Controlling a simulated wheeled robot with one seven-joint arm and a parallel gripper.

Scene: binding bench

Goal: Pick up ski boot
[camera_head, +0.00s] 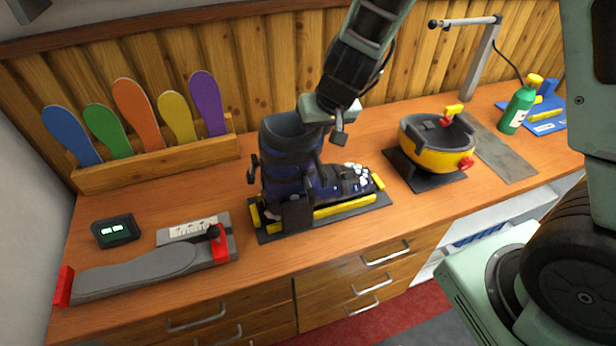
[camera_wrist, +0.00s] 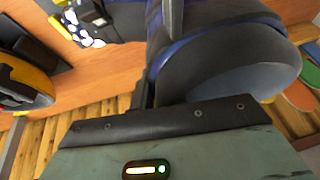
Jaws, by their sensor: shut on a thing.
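The ski boot (camera_head: 292,172) is dark blue and black, with pale patches at the toe. It stands upright, toe to the right, at a black holder with yellow bars (camera_head: 330,214) on the bench. Whether its sole rests on the holder or just above it, I cannot tell. My gripper (camera_head: 325,125) is at the top right of the boot's cuff, shut on it. The fingertips are mostly hidden. In the wrist view the boot's cuff (camera_wrist: 225,60) fills the middle and right, close against my gripper, with the pale toe at upper left.
A yellow and black round device (camera_head: 437,145) stands on a dark plate to the right. A sizing device with red ends (camera_head: 140,270) and a small display (camera_head: 115,231) lie at left. Coloured insoles (camera_head: 137,113) stand in a wooden rack behind. A lamp (camera_head: 483,60) and green bottle (camera_head: 516,108) are at far right.

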